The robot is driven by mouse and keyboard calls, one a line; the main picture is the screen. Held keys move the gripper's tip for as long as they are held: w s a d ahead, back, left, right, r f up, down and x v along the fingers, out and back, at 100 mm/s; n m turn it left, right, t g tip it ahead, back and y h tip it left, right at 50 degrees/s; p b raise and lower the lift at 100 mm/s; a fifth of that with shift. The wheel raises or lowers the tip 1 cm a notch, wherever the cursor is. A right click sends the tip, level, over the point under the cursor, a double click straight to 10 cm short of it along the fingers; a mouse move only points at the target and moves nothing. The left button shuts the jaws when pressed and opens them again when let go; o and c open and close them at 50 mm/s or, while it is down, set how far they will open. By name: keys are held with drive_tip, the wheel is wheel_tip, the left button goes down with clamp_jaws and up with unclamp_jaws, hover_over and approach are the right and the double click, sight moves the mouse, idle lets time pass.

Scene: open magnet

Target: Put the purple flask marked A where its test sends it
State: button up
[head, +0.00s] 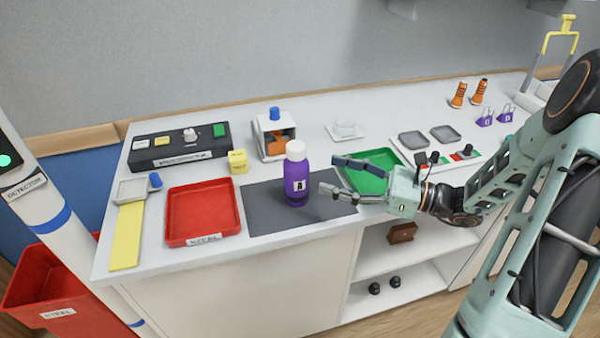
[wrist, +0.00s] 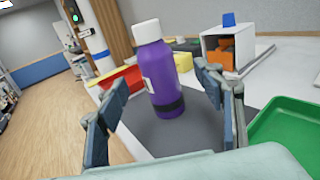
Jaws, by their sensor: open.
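The purple flask (head: 297,178) with a white cap and an "A" label stands upright on the dark grey mat (head: 262,212) in the head view. In the wrist view the flask (wrist: 165,80) stands ahead, between and beyond the fingertips. My gripper (head: 334,175) is open and empty, to the right of the flask; its fingers point toward it. A red tray (head: 174,214) labelled steel lies left of the mat. A green tray (head: 368,184) lies right of the mat, partly behind my gripper; its label is not visible.
A black control box (head: 178,158), a yellow block (head: 238,161) and a white box with an orange part (head: 274,146) stand behind. A detector post (head: 55,215) and a red bin (head: 55,290) stand at left. Purple and orange items (head: 485,118) are at the far right.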

sight(297, 165)
drive_tip(key=shift+s+r+p+x, duration=0.1)
drive_tip(key=shift+s+p+x, duration=0.05)
drive_tip(key=shift+x, duration=2.15)
drive_tip(key=shift+s+r+p+x, duration=0.1)
drive_tip(key=shift+s+p+x, duration=0.05)
drive_tip(key=shift+x, duration=2.1)
drive_tip(key=shift+a, duration=0.1)
drive_tip(key=shift+c, duration=0.6)
drive_tip(key=c, duration=1.2)
drive_tip(key=shift+c, duration=1.4)
drive_tip(key=shift+r, duration=0.15)
